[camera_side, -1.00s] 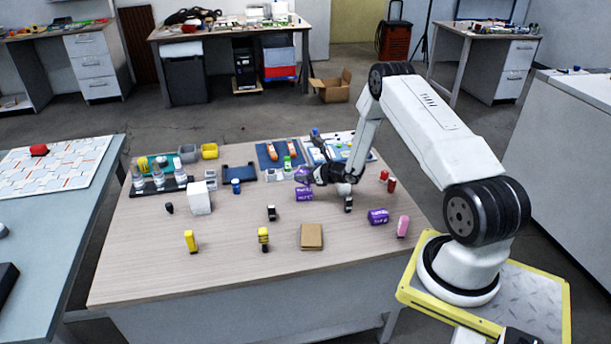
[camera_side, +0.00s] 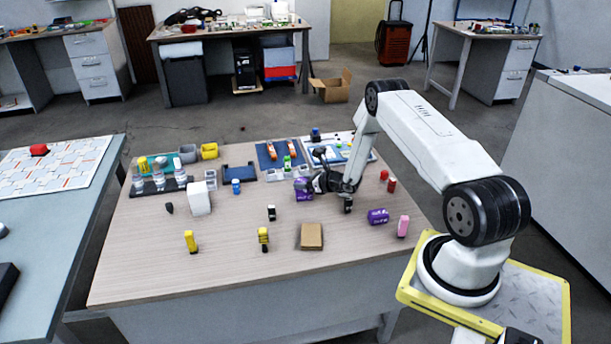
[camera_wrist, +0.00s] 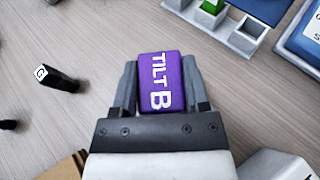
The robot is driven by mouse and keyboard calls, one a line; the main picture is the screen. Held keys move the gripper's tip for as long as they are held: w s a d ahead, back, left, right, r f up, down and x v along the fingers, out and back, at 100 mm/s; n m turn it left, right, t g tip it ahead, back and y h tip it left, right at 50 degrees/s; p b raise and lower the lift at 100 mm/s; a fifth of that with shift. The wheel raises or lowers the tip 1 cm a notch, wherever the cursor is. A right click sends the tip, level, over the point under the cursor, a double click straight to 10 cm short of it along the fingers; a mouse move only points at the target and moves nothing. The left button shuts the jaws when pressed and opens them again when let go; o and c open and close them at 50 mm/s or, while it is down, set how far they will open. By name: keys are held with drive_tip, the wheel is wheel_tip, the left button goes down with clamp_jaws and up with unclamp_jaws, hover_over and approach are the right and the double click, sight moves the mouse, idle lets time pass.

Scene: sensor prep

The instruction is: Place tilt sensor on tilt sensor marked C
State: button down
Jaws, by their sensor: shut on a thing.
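A purple tilt sensor marked "TILT B" (camera_wrist: 160,83) sits between the fingers of my gripper (camera_wrist: 162,85) in the wrist view. The gripper is shut on it. In the side view my gripper (camera_side: 312,184) is low over the table, and part of the held purple block (camera_side: 304,195) shows below and left of the jaws. Another purple block with white lettering (camera_side: 378,216) lies on the table to the right, apart from the gripper. Its letter is too small to read. I see no mark C that I can read.
A black piece marked G (camera_wrist: 55,78) stands left in the wrist view. Grey trays (camera_side: 273,175) and a blue mat (camera_side: 265,157) lie behind the gripper. A brown block (camera_side: 311,236) and a pink piece (camera_side: 403,227) stand nearer the front.

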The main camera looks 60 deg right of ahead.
drive_tip(key=shift+f, duration=0.1)
drive_tip(key=shift+c, duration=0.4)
unclamp_jaws()
drive_tip(key=v, duration=1.2)
idle(0.5)
